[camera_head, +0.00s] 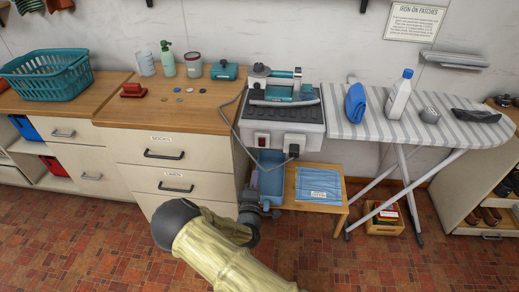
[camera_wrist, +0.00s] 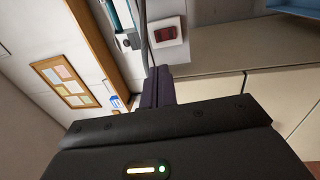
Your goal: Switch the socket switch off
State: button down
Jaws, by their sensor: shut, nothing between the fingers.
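The socket switch (camera_head: 262,140) is a small red rocker on a pale plate, on the front face of the grey ironing unit (camera_head: 312,128). It shows larger in the wrist view (camera_wrist: 165,33), just beyond my fingertips. Which way the rocker is tipped I cannot tell. A black plug (camera_head: 293,150) sits in the same front face, to the right. My gripper (camera_wrist: 157,76) is shut and empty, its dark fingers pointing toward the switch plate and apart from it. In the head view my gripper (camera_head: 252,190) is small, below and slightly left of the switch.
A grey cord (camera_head: 240,99) loops down the left side of the unit. An iron (camera_head: 283,90) rests on top. A low wooden stool (camera_head: 318,204) with folded blue cloth stands below. Drawers (camera_head: 170,155) are left; the striped ironing board (camera_head: 440,130) is right.

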aim_at(260, 141)
jog(key=w, duration=0.4)
jog(key=w+r+p, duration=0.1)
jog(key=w, duration=0.9)
jog(key=shift+d+r, duration=0.3)
jog(key=shift+a+p, duration=0.15)
jog(key=shift+p, duration=0.15)
